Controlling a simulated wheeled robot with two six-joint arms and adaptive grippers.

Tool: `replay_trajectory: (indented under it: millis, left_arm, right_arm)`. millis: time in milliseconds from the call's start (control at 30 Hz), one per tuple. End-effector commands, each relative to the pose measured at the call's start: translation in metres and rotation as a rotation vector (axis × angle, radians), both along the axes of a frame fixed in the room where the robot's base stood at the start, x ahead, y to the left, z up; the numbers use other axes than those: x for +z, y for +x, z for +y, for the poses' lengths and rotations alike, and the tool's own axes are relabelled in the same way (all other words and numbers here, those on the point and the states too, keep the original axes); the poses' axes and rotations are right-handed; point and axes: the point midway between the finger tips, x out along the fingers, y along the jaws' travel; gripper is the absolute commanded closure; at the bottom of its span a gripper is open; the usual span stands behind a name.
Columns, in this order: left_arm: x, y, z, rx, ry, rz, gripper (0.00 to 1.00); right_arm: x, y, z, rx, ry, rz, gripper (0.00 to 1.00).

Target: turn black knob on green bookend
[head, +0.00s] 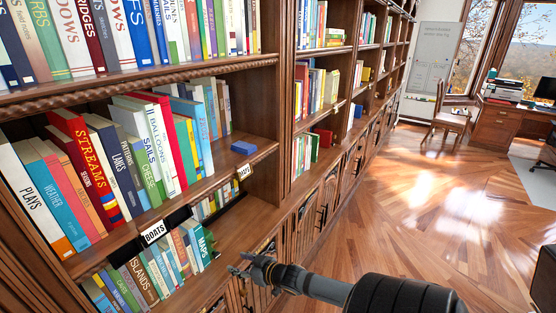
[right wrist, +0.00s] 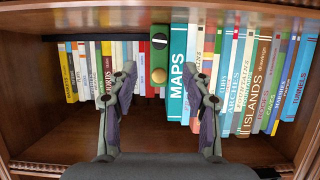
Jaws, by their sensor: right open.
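The green bookend (right wrist: 159,59) stands upright on a shelf in the right wrist view, against the left side of the MAPS book (right wrist: 177,72). I cannot make out the bookend in the head view. My right gripper (right wrist: 163,82) is open and empty, its fingers spread to either side of the bookend and short of it. In the head view the right gripper (head: 240,269) is at the lower bookshelf. My left gripper is not in view.
A row of books (right wrist: 245,80) fills the shelf right of the bookend; more books (right wrist: 95,70) stand left of it. The wooden floor (head: 430,195) at right is mostly clear.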

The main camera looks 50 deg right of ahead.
Motion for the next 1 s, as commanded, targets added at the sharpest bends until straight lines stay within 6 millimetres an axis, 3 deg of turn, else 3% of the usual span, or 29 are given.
replay_trajectory:
  millis: [100,500,1000]
  left_arm:
    - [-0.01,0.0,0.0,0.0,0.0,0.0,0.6]
    - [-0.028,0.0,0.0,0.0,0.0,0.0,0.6]
    - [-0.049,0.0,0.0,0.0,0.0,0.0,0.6]
  right_arm:
    - [-0.031,-0.006,-0.011,-0.032,-0.014,0.034,0.51]
    - [-0.116,-0.035,-0.039,-0.113,-0.059,0.153,0.51]
    - [-0.219,-0.086,-0.054,-0.182,-0.1,0.318,0.51]
